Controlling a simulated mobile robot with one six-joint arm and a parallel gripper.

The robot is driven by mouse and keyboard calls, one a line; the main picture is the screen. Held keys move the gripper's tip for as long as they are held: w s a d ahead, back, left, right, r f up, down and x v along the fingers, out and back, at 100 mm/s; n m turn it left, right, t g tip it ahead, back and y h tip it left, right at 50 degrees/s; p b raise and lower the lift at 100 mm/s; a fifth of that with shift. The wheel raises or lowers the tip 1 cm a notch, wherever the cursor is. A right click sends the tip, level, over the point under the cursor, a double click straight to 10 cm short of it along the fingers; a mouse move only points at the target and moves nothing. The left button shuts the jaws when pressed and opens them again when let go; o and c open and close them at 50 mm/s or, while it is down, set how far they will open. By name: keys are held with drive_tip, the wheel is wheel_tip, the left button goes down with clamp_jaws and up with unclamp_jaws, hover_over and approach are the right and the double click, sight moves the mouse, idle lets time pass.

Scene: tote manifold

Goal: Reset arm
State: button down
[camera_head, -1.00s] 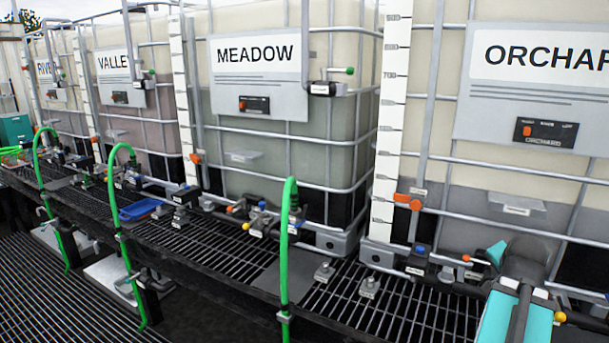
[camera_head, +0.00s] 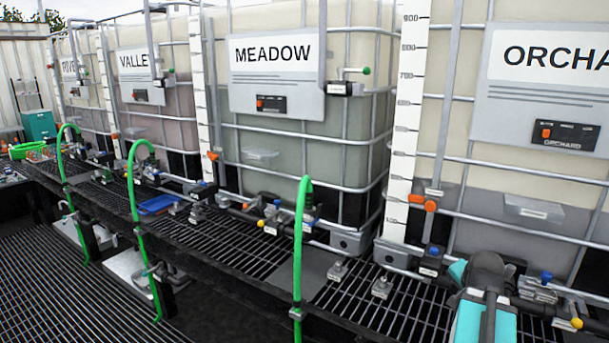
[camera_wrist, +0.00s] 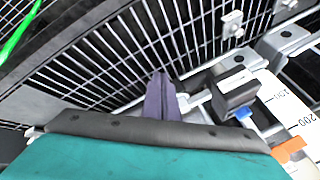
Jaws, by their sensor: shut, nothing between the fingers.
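My gripper (camera_wrist: 160,80) shows in the wrist view as two dark fingers pressed together, with nothing between them. It points over the black grating, and its height above the grating is hard to judge. To its right in that view are a dark valve block (camera_wrist: 236,92) and a white level scale (camera_wrist: 285,115) with an orange clip. In the head view my teal and dark arm is at the lower right, in front of the ORCHARD tank (camera_head: 460,140). The gripper's fingers cannot be made out there.
The MEADOW tank (camera_head: 276,150) and VALLEY tank (camera_head: 155,125) stand behind a grated shelf (camera_head: 350,318). Green hoses (camera_head: 301,230) rise along its front edge. Valves and pipes line the tank bases. A blue tray (camera_head: 158,204) lies on the shelf. Open floor grating is at the lower left.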

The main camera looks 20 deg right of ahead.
drive_tip(key=w+a+f+n+g+y, duration=0.1)
drive_tip(key=w+a+f+n+y, duration=0.15)
drive_tip(key=a+f, duration=0.85)
drive_tip(key=w+a+f+n+g+y, duration=0.15)
drive_tip(key=w+a+f, duration=0.25)
drive_tip(key=a+f, duration=0.65)
drive_tip(key=s+a+f+n+g, duration=0.1)
drive_tip(key=s+a+f+n, duration=0.15)
drive_tip(key=a+f, duration=0.45)
drive_tip(key=s+a+f+n+g, duration=0.1)
drive_tip(key=s+a+f+g, duration=0.1)
drive_tip(key=s+a+f, duration=0.35)
drive_tip(key=s+a+f+n+g, duration=0.2)
drive_tip(key=s+a+f+n, duration=0.3)
drive_tip(key=s, duration=0.4)
drive_tip(key=s+a+f+n+g, duration=0.3)
drive_tip(key=s+a+f, duration=0.4)
drive_tip(key=s, duration=0.3)
drive_tip(key=shift+a+f+n, duration=0.4)
drive_tip(key=shift+f+n, duration=0.4)
drive_tip(key=shift+n, duration=0.05)
drive_tip(key=shift+d, duration=0.1)
